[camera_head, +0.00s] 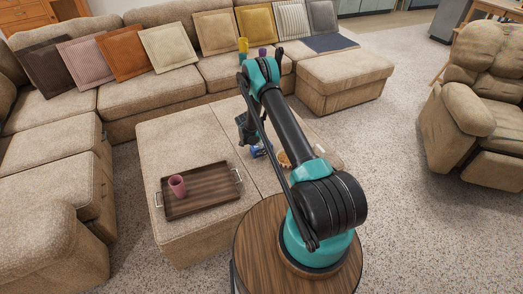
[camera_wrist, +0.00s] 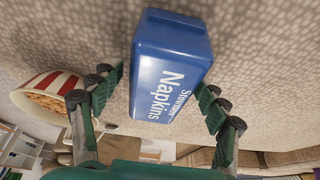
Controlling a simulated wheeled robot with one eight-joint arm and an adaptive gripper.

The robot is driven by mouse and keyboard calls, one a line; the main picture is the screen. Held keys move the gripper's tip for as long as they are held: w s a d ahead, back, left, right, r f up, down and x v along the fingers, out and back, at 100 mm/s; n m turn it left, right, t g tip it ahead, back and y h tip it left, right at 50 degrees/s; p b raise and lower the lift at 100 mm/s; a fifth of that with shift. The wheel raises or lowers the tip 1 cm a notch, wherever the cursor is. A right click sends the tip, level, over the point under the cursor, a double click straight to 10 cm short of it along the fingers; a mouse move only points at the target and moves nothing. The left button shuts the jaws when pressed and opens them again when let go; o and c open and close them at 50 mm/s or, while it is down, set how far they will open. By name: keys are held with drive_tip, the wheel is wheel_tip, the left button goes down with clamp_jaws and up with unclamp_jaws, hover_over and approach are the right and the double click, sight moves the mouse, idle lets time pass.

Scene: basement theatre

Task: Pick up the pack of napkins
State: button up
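The pack of napkins (camera_wrist: 172,65) is a blue box-shaped pack with white "Napkins" lettering, lying on a beige speckled fabric surface in the wrist view. My gripper (camera_wrist: 160,88) is open, with its green fingers on either side of the pack's near part. I cannot tell whether either finger touches it. In the head view, my gripper (camera_head: 247,133) hangs low over the ottoman, and the pack shows as a small blue patch (camera_head: 258,151) just below it, partly hidden.
A red-and-white striped bowl (camera_wrist: 48,95) of snacks sits close to the left fingers; it also shows in the head view (camera_head: 284,157). A wooden tray (camera_head: 210,200) with a pink cup (camera_head: 177,186) lies on the ottoman (camera_head: 160,143). A sectional sofa (camera_head: 150,92) stands behind.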

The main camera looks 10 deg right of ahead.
drive_tip(key=c, duration=1.1)
drive_tip(key=shift+c, duration=0.2)
